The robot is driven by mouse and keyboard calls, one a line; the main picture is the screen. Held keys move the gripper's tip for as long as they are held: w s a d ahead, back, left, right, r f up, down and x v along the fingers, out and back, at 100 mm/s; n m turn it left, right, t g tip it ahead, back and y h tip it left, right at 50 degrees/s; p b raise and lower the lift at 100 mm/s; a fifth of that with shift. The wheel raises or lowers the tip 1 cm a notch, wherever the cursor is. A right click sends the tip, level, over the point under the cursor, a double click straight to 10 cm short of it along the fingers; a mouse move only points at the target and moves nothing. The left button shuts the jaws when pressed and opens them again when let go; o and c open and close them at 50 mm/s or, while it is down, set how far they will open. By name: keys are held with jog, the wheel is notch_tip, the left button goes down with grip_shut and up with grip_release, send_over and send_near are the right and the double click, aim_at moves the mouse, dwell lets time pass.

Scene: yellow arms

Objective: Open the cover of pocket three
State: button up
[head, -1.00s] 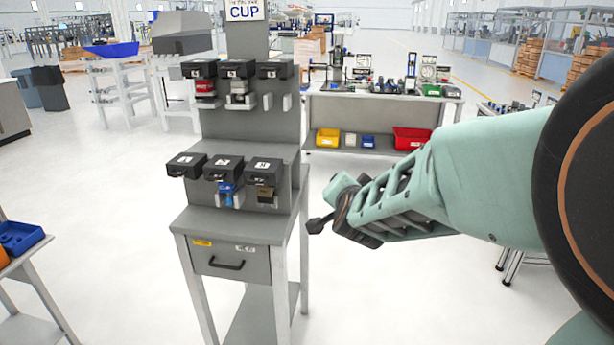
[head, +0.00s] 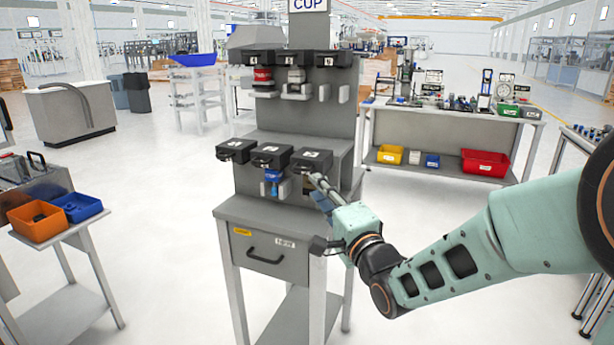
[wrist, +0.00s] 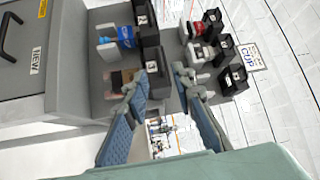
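A grey station (head: 300,118) holds two rows of pockets with black covers. The lower row has a left cover (head: 236,150), a middle cover (head: 270,155) and a right cover (head: 311,159), all looking shut. Their numbers are too small to read surely, so I cannot confirm which is pocket three. My gripper (head: 318,182) is just below and in front of the lower right cover. In the wrist view my gripper (wrist: 167,72) is open, with nothing held. The lower right cover (wrist: 153,64) shows near its left fingertip; I cannot tell whether they touch.
Upper covers (head: 293,58) sit above, with a red item (head: 262,76) under the left one. A blue item (head: 272,175) is under the lower middle cover. A drawer (head: 264,250) is below. A bench (head: 455,118) with bins stands behind right.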

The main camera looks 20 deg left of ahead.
aim_at(305, 173)
jog(key=x, duration=0.8)
jog(key=shift+w+a, duration=0.15)
jog(key=shift+w, duration=0.05)
grip_shut()
